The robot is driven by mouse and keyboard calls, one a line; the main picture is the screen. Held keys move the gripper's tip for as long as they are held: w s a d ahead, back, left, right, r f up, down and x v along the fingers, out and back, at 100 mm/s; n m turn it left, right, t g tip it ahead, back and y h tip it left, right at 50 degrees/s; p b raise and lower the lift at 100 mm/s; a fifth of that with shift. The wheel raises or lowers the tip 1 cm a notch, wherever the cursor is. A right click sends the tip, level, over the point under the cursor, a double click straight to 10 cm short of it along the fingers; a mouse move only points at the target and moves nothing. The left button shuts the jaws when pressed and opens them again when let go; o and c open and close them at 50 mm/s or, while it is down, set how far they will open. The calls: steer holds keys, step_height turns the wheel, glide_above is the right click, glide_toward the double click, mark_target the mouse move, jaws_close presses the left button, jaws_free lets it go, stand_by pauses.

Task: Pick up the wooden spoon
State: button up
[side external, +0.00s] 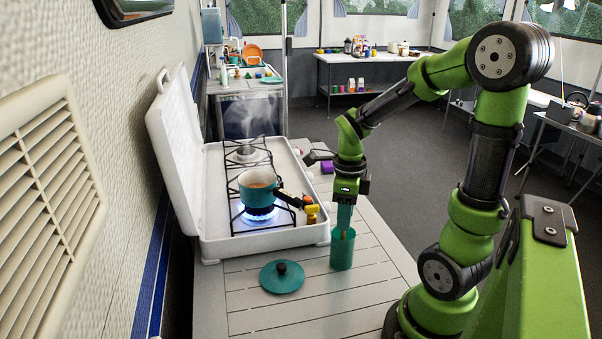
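A teal cup (342,252) stands upright on the slatted table, right of the stove's front corner. A thin tan piece (343,234) shows at the cup's mouth; it may be the wooden spoon, but most of it is hidden. My gripper (344,226) points straight down over the cup, with its teal fingers at the cup's mouth. The fingers overlap from this side, so I cannot tell whether they are open or whether they touch the spoon.
A teal pot (257,187) sits over a lit blue flame on the open white stove (215,217). Its handle points toward my gripper. Small yellow items (311,212) stand by the stove's right edge. A teal lid (282,277) lies left of the cup. The front table slats are clear.

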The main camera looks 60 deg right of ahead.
jaws_close()
